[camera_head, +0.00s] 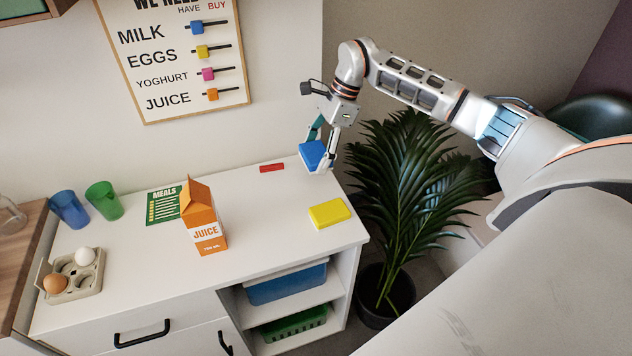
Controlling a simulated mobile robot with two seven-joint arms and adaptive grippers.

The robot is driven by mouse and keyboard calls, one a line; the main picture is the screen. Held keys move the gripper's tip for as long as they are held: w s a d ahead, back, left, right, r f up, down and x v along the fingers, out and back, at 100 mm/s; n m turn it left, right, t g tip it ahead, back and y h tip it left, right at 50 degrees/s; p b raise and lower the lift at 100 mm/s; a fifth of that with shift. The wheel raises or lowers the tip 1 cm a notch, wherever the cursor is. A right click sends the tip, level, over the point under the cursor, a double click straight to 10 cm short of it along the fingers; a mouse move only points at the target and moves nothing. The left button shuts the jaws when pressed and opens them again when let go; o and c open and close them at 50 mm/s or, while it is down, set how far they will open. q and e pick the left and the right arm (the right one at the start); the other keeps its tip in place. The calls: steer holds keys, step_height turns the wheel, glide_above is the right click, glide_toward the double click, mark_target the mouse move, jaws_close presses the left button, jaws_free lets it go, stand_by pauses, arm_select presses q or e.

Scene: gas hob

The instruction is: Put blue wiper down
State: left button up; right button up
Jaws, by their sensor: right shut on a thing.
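The blue wiper (312,154) is a small blue block at the back right of the white counter (265,235). My right gripper (323,160) is shut on it, with fingers on either side. The wiper looks tilted and close to the counter top; I cannot tell whether it touches. My left gripper is not in view.
A red strip (271,168) lies left of the wiper, and a yellow block (330,213) lies in front of it. A juice carton (203,218), green meals card (163,205), two cups (104,200) and an egg tray (72,277) stand further left. A plant (410,180) stands right of the counter.

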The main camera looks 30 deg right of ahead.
mark_target(313, 190)
step_height(313, 190, down, 10)
steer(key=shift+f, duration=0.2)
stand_by(0.3)
steer(key=shift+f, duration=0.35)
steer(key=o, duration=1.1)
steer(key=shift+s+f, duration=0.1)
steer(key=o, duration=0.4)
steer(key=shift+f, duration=0.1)
steer(key=shift+c, duration=0.2)
